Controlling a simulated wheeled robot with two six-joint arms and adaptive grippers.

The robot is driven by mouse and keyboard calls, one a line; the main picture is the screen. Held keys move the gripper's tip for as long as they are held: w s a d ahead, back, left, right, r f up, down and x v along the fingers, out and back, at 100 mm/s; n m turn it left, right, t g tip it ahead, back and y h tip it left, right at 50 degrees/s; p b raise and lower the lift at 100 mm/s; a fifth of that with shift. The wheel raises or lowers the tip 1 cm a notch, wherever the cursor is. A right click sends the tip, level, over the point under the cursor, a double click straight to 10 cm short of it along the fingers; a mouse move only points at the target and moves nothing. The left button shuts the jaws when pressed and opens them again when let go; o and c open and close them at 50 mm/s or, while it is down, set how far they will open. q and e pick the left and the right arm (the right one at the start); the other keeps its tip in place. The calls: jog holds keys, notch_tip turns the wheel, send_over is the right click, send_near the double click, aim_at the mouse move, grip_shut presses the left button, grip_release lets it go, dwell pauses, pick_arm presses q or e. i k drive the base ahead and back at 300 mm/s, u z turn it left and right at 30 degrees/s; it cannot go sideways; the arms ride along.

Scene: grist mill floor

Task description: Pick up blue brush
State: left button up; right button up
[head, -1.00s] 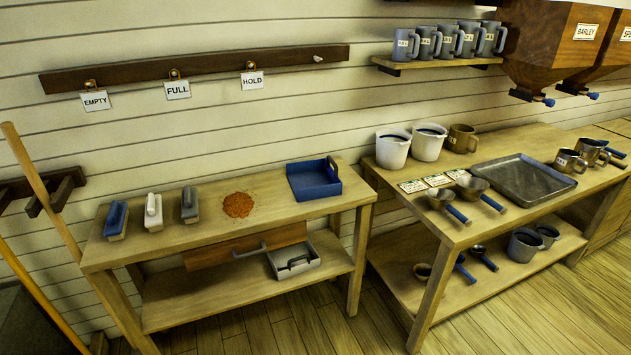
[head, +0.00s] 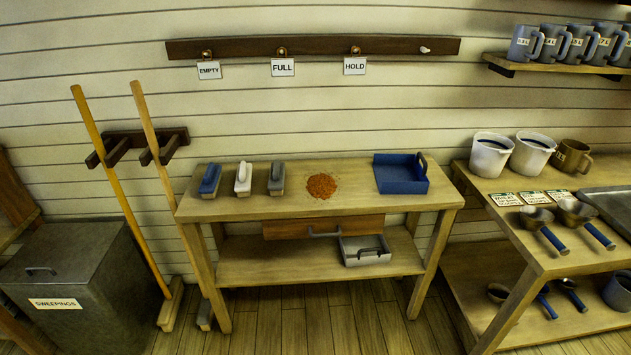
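The blue brush (head: 210,180) stands at the left end of the small wooden table (head: 300,208) in the head view. It has a blue upper part and a pale lower edge. A white brush (head: 243,179) and a grey brush (head: 276,179) stand in a row to its right, apart from it. Neither of my grippers shows in the view.
An orange-brown pile (head: 321,186) and a blue dustpan (head: 401,176) are farther right on the table. Two brooms (head: 112,190) lean on a wall rack at left, beside a sweepings bin (head: 75,280). Floor (head: 330,325) before the table is clear.

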aim_at(208, 188)
jog(key=k, duration=0.65)
jog(key=u, duration=0.5)
jog(key=i, duration=1.05)
jog(key=z, duration=0.45)
jog(key=i, duration=0.85)
jog(key=z, duration=0.7)
